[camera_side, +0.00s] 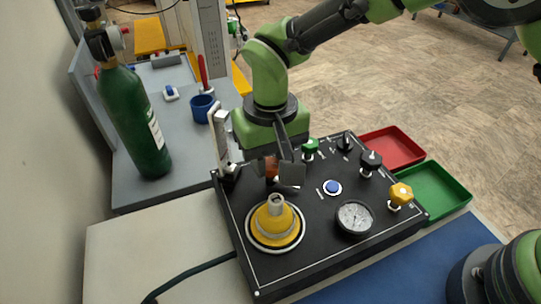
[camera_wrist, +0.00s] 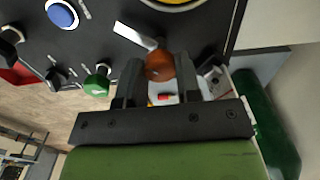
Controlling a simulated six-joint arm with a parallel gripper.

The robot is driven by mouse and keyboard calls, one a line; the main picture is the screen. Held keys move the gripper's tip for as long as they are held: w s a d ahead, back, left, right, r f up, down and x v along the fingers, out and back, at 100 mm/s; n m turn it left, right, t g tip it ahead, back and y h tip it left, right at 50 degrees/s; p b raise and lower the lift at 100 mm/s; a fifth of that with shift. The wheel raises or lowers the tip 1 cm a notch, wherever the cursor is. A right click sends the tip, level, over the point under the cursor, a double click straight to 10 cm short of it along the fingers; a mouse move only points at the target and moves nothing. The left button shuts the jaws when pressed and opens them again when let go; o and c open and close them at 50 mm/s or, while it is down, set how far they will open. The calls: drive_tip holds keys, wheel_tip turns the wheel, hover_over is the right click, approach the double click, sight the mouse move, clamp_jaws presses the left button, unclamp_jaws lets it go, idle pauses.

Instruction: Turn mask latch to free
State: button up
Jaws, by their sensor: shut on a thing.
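The mask latch shows in the wrist view as an orange-brown knob (camera_wrist: 160,66) with a flat silver lever (camera_wrist: 136,37) reaching up and left from it toward the mask's edge. In the side view the knob (camera_side: 271,168) is partly hidden by my gripper (camera_side: 283,170). My gripper is shut on the knob, with one dark finger on each side of it in the wrist view (camera_wrist: 160,75). The yellow mask (camera_side: 275,222) sits in a white-ringed round seat on the black panel, in front of the latch. Only its edge (camera_wrist: 175,3) shows in the wrist view.
The panel (camera_side: 310,250) also carries a green knob (camera_side: 310,148), a blue button (camera_side: 332,187), a gauge (camera_side: 355,217), black knobs and a yellow knob (camera_side: 401,194). A white upright piece (camera_side: 221,140) stands close left of my gripper. Red (camera_side: 395,148) and green (camera_side: 440,190) trays lie right.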

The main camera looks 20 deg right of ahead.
sight(270, 163)
drive_tip(key=shift+n, duration=1.1)
drive_tip(key=o, duration=0.9)
drive_tip(key=shift+r, duration=0.1)
wheel_tip(270, 163, up, 10)
drive_tip(key=shift+f, duration=0.1)
